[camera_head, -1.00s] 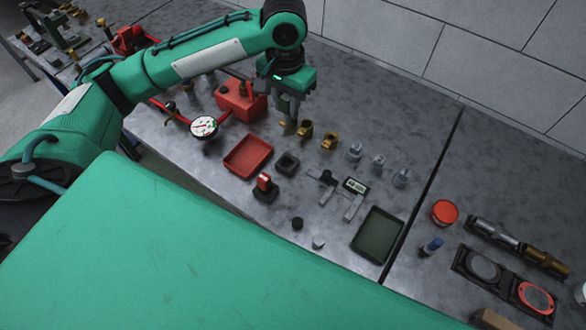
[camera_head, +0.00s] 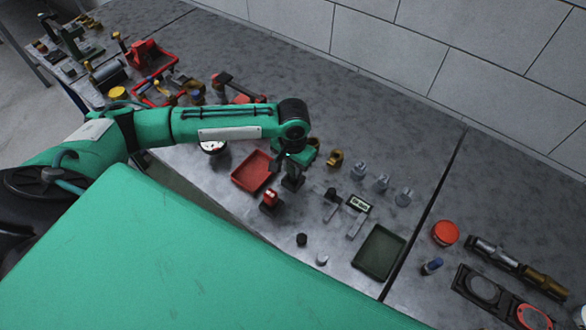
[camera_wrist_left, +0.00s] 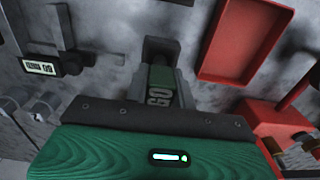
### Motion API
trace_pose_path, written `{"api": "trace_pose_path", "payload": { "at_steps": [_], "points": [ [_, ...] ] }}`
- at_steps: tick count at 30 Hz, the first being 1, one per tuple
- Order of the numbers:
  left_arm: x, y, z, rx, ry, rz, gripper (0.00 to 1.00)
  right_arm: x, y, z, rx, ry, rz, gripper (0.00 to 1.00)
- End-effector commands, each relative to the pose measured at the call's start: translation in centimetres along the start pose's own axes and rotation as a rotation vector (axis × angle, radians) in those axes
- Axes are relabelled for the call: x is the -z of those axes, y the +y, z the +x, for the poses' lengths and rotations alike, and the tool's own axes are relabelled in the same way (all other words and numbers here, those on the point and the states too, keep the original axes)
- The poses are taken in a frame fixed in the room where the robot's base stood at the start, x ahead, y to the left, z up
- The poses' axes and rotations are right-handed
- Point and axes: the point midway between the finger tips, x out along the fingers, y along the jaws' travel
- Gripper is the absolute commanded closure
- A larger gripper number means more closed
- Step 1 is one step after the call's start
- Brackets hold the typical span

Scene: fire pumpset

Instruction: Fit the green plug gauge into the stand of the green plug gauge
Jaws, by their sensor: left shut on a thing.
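My left gripper (camera_head: 292,180) hangs over the bench beside the red tray, its fingers pointing down. The dark stand (camera_wrist_left: 158,46) shows just beyond the gauge in that view. In the head view the gripper largely hides both gauge and stand. I cannot tell whether the gauge touches the stand or has entered it. My right gripper is not in view.
A red tray (camera_head: 252,171) lies just left of the gripper, and a red-topped block (camera_head: 270,200) stands in front. A caliper (camera_head: 358,207), several grey weights (camera_head: 382,182) and a dark green tray (camera_head: 380,252) lie to the right.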

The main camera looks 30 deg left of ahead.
Motion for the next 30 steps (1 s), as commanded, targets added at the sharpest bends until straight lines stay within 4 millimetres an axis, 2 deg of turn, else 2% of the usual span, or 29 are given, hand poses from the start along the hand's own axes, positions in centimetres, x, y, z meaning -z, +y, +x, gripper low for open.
{"api": "trace_pose_path", "payload": {
  "at_steps": [5,16,17,19,30],
  "points": [
    [0.0,0.1,1.8,-0.001,0.0,0.0,1.0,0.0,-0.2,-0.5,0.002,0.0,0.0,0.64],
    [0.0,0.1,2.2,-0.001,0.0,-0.001,1.0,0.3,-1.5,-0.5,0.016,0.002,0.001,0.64],
    [0.0,0.0,2.2,0.0,0.001,0.0,0.69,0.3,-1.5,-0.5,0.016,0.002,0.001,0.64],
    [0.0,0.0,2.2,0.0,0.001,0.0,0.55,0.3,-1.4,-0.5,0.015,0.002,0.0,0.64],
    [0.0,0.0,1.9,-0.001,0.001,0.0,0.53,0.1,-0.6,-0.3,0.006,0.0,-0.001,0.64]
  ]
}}
